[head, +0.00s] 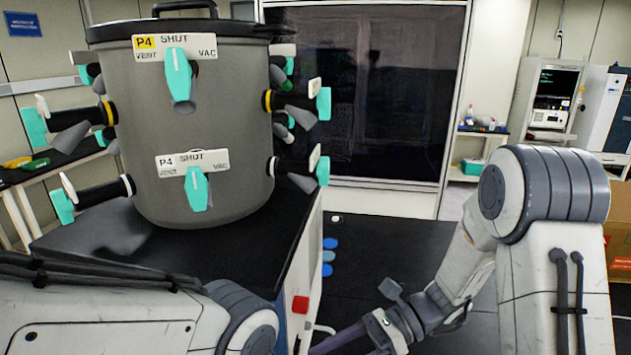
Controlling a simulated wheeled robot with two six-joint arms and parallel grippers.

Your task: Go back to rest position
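The freeze dryer's grey drum (203,130) stands upright on a black-topped cabinet (255,245) at left. Turquoise-handled valves ring it; the front upper valve (178,75) and front lower valve (196,188) sit by "P4 SHUT VENT VAC" labels, with both handles pointing down. My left arm crosses the bottom left, and its gripper is out of view. My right arm comes down from the right. Its wrist end and what looks like a purple-grey finger of my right gripper (340,341) show at the bottom centre, apart from the drum. Its opening cannot be made out.
A red button (300,304) and blue round parts (328,256) are at the cabinet's right side. A dark glass panel (365,90) stands behind. A cardboard box (619,245) is at the right edge. A side bench (45,170) stands far left.

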